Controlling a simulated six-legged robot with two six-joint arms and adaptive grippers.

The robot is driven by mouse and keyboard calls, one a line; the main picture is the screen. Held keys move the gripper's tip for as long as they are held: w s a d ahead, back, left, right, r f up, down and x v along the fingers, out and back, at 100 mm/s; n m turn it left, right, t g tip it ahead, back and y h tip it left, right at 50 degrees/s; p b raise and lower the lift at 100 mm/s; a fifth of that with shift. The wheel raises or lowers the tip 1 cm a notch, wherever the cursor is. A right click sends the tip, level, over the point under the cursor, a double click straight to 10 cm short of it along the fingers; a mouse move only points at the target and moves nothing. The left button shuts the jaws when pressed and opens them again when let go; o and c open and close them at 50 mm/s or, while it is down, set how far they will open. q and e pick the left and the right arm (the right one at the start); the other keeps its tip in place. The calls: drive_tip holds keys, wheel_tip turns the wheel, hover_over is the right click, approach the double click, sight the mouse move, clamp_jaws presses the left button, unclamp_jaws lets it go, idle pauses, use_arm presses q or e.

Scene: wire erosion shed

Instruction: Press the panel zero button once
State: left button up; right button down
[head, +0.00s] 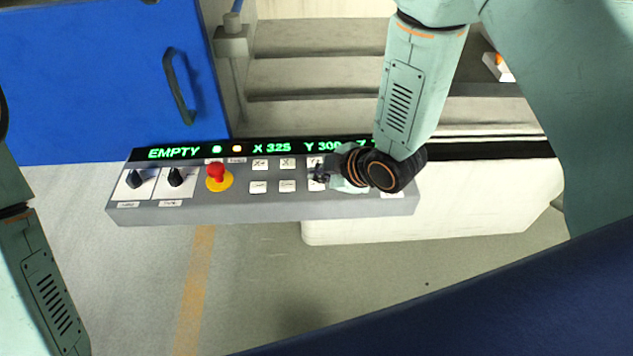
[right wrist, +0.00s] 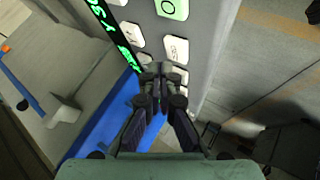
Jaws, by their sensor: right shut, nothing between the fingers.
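The grey control panel (head: 240,210) carries a green-lit display strip and two rows of pale buttons. In the right wrist view a pale green button (right wrist: 172,8) with a mark like a 0 shows at the top edge, and a white button (right wrist: 177,50) with small lettering lies below it. My right gripper (head: 318,175) is shut and empty over the panel's button rows; its fingertips (right wrist: 160,70) appear close to the white button. Whether they touch anything cannot be told. My right wrist hides several buttons in the head view. My left gripper is out of view.
A red stop button (head: 217,172) on a yellow base and two black knobs (head: 176,177) sit on the panel's left part. A blue door (head: 90,80) with a handle stands behind at left. Open floor (head: 270,290) lies in front.

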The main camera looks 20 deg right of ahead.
sight(319, 186)
drive_tip(key=shift+f, duration=0.1)
idle(0.3)
drive_tip(key=shift+f+b, duration=0.3)
drive_tip(key=shift+f, duration=0.05)
drive_tip(key=shift+f, duration=0.4)
idle(0.7)
drive_tip(key=shift+r, duration=0.15)
drive_tip(key=shift+r+p, duration=0.5)
drive_tip(key=shift+r, duration=0.25)
wheel_tip(319, 186, up, 5)
drive_tip(key=p, duration=0.4)
idle(0.8)
